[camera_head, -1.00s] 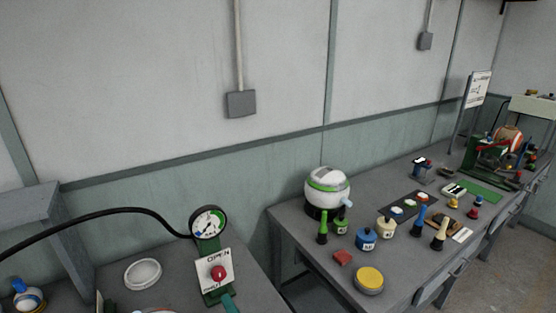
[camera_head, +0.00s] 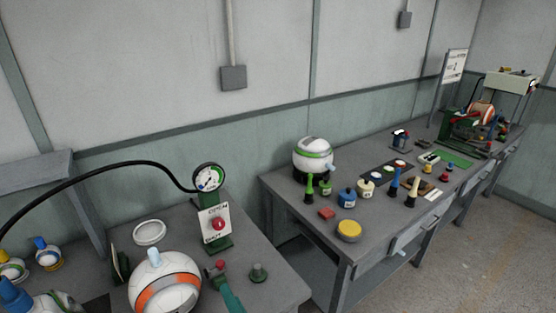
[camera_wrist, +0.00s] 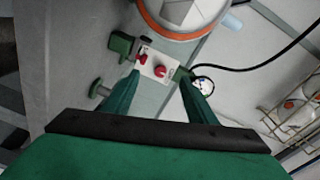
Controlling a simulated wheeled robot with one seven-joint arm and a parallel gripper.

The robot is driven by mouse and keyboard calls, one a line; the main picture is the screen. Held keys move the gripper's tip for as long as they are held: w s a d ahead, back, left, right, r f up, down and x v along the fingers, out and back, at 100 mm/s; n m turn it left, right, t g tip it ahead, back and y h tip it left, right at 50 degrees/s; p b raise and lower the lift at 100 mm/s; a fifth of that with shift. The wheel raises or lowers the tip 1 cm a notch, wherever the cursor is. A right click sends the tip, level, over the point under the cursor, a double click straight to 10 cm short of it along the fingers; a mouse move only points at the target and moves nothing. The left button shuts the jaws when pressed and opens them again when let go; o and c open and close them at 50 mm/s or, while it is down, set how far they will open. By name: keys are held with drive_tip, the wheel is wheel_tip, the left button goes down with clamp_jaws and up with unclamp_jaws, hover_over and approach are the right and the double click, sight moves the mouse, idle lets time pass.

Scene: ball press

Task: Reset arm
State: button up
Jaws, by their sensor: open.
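My gripper (camera_wrist: 158,82) shows in the wrist view with its two green fingers apart and nothing between their tips. Beyond the fingers is a white panel (camera_wrist: 148,62) with a red button (camera_wrist: 160,71). In the head view this panel (camera_head: 208,222) stands upright on the near table below a round gauge (camera_head: 208,177); the gauge also shows in the wrist view (camera_wrist: 204,86). A white ball with an orange band (camera_head: 165,283) sits on the near table.
A black hose (camera_head: 110,166) arches from the gauge to the left. The second table (camera_head: 375,228) holds a white-green ball (camera_head: 313,157), bottles and a yellow tin (camera_head: 349,230). A gap separates the tables.

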drive_tip(key=s+d+f+n+h, duration=0.1)
drive_tip(key=s+d+f+h, duration=0.3)
drive_tip(key=s, duration=0.4)
drive_tip(key=s+d+f+h, duration=0.3)
drive_tip(key=s+d+f, duration=0.2)
drive_tip(key=s+f, duration=0.2)
drive_tip(key=s+d+r+n+h, duration=0.1)
drive_tip(key=s+r+n, duration=0.1)
drive_tip(key=s, duration=0.8)
drive_tip(key=s+d+r+n+h, duration=0.1)
drive_tip(key=s+r+n, duration=0.1)
drive_tip(key=s+n, duration=0.3)
drive_tip(key=v, duration=0.4)
drive_tip(key=shift+s+d+f, duration=0.2)
drive_tip(key=shift+s+d, duration=0.15)
drive_tip(key=shift+s, duration=0.05)
drive_tip(key=shift+c, duration=0.4)
